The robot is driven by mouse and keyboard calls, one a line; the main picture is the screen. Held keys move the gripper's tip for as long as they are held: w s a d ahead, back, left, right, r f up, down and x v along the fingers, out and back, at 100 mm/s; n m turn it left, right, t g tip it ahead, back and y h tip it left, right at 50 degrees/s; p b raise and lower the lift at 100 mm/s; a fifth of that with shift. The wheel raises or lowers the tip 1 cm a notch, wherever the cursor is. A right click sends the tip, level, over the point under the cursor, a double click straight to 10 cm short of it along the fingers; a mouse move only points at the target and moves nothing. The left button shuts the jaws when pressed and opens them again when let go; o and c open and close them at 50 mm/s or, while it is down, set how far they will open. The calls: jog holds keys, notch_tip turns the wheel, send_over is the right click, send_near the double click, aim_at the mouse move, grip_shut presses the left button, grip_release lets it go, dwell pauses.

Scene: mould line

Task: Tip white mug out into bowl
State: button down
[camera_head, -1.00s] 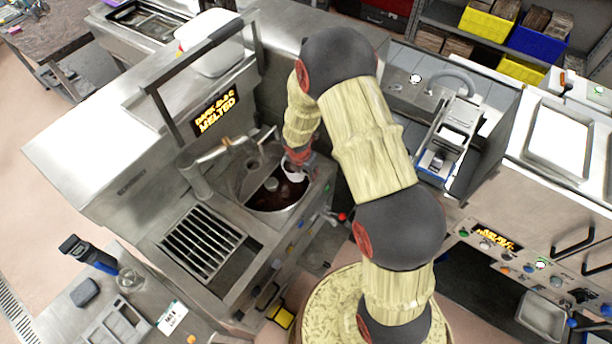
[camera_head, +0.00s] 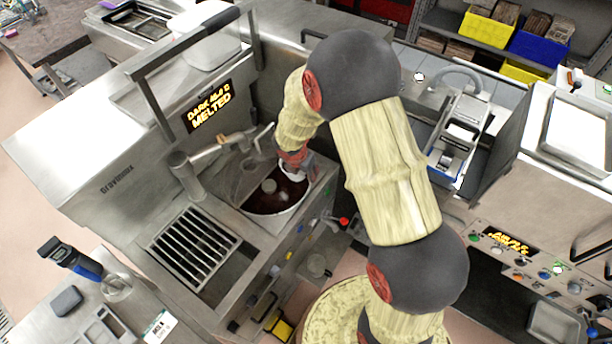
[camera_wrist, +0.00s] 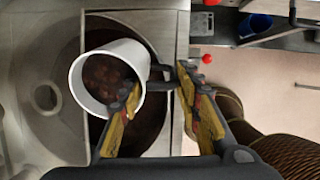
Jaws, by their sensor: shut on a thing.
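The white mug (camera_wrist: 142,67) is held in my gripper (camera_wrist: 158,88). In the wrist view its open mouth faces the camera and shows brown pieces inside. The fingers close at the mug's right side, by its handle. The head view shows my gripper (camera_head: 296,160) at the far right edge of the round bowl (camera_head: 279,212), with the mug mostly hidden behind the fingers. The bowl is set in the melting machine and has dark brown contents. In the wrist view the dark contents show behind and below the mug. I cannot tell the mug's exact tilt.
A tap with a spout (camera_head: 215,150) reaches towards the bowl from the left. A slatted grate (camera_head: 193,248) lies at its front left. A red knob (camera_wrist: 207,58) sits on the machine's edge.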

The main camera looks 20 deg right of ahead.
jog(key=shift+r+t+h+b, duration=0.3)
jog(key=shift+t+h+b, duration=0.45)
jog(key=shift+b, duration=4.5)
jog(key=t+h+b, duration=0.1)
jog(key=b, duration=0.6)
jog(key=r+h+b, duration=0.1)
jog(key=h+b, duration=0.1)
jog(key=b, duration=0.4)
jog(key=shift+s+a+r+t+b, duration=0.15)
jog(key=shift+a+r+t+b, duration=0.05)
jog(key=shift+t+b, duration=0.2)
jog(key=h+b, duration=0.1)
jog(key=b, duration=0.1)
jog(key=shift+a+r+t+b, duration=0.1)
jog(key=shift+r+t+b, duration=0.05)
jog(key=shift+t+b, duration=0.2)
jog(key=shift+s+a+r+t+h+b, duration=0.2)
jog(key=shift+a+r+t+h+b, duration=0.15)
jog(key=shift+t+h+b, duration=0.65)
jog(key=shift+s+a+r+t+h+b, duration=0.35)
jog(key=shift+h+b, duration=0.75)
jog(key=shift+b, duration=0.8)
jog(key=shift+s+a+r+t+h+b, duration=0.15)
jog(key=shift+r+t+h+b, duration=0.2)
jog(key=shift+t+h+b, duration=0.85)
jog(key=shift+g, duration=0.35)
